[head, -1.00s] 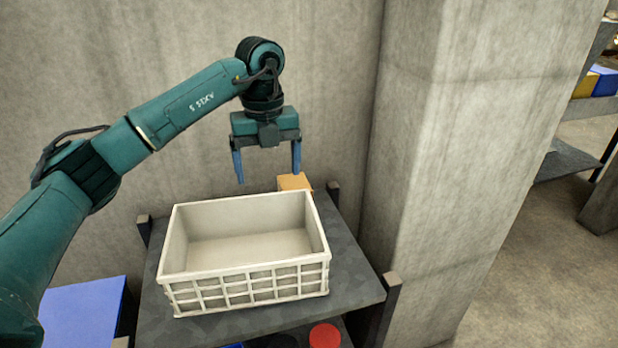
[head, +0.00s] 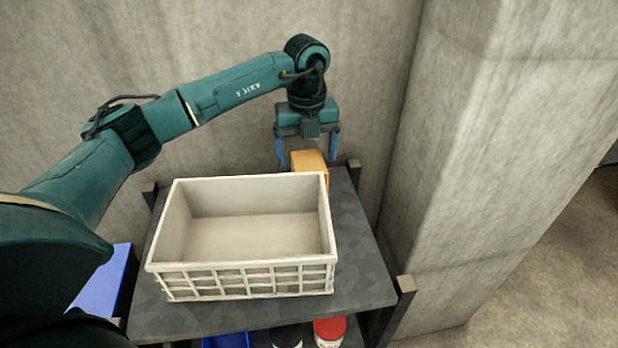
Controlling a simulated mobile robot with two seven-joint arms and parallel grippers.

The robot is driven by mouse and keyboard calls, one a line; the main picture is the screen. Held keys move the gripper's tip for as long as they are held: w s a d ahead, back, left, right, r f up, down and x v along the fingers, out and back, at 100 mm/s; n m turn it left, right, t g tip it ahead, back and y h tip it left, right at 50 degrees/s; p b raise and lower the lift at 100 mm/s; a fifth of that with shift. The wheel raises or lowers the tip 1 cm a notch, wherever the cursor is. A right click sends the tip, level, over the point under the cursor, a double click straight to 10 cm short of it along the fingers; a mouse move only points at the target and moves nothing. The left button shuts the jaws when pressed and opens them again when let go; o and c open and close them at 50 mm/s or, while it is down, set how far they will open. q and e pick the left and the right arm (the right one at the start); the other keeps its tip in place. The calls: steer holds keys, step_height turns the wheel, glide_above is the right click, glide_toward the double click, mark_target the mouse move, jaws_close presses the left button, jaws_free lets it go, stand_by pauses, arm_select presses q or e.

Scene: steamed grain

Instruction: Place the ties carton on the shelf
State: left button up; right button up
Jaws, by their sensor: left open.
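An orange-tan carton (head: 311,161), which seems to be the ties carton, stands at the back of the dark grey shelf (head: 362,262), behind a white crate. The crate's rim hides its lower part. My left gripper (head: 308,163) is open and points down at the carton, with one blue finger on each side of it. I cannot tell whether the fingers touch the carton. My right gripper is not in view.
The empty white crate (head: 245,280) fills most of the shelf top. Bare shelf lies to its right. Dark posts rise at the shelf corners. A concrete pillar (head: 455,150) stands close on the right, a wall behind. A red-lidded container (head: 330,330) and a blue item (head: 228,340) sit below.

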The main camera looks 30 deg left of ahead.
mark_target(309, 161)
arm_select(q)
steer(key=f, duration=0.3)
steer(key=f+p, duration=0.1)
steer(key=f, duration=0.1)
steer(key=shift+d+f, duration=0.1)
steer(key=shift+d, duration=0.15)
steer(key=shift+c, duration=0.3)
steer(key=c, duration=1.2)
